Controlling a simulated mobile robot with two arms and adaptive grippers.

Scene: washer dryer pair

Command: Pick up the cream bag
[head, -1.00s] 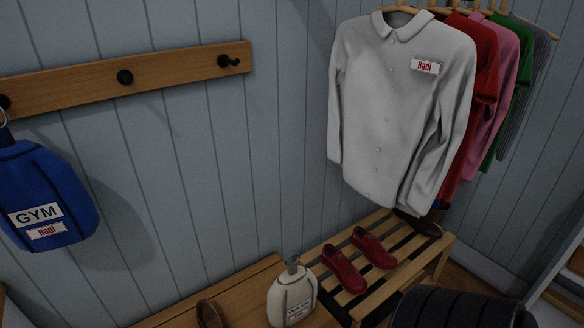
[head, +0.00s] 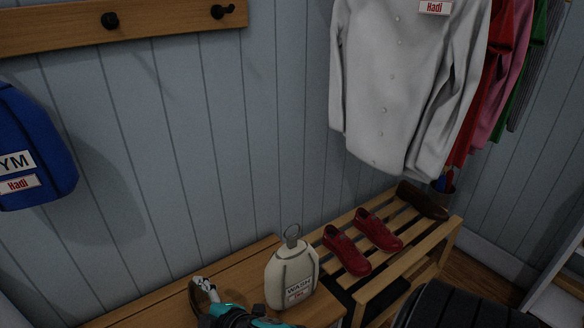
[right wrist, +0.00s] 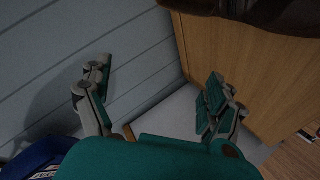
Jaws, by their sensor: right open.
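The cream bag (head: 291,281) stands upright on the wooden bench in the head view. It has a grey loop at its top and a white label reading WASH with a red name below. My right gripper (head: 228,308) shows partly at the bottom edge of the head view, left of the bag and apart from it. In the right wrist view my right gripper (right wrist: 155,85) has its fingers spread wide with nothing between them. I cannot make out the cream bag in that view. My left gripper is not in view.
A brown item (head: 204,298) is partly hidden at my right gripper. Red shoes (head: 361,242) and a brown shoe (head: 422,200) sit on a slatted rack (head: 447,232) right of the bag. A blue gym bag (head: 35,150) hangs at left; shirts (head: 400,90) hang above the rack.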

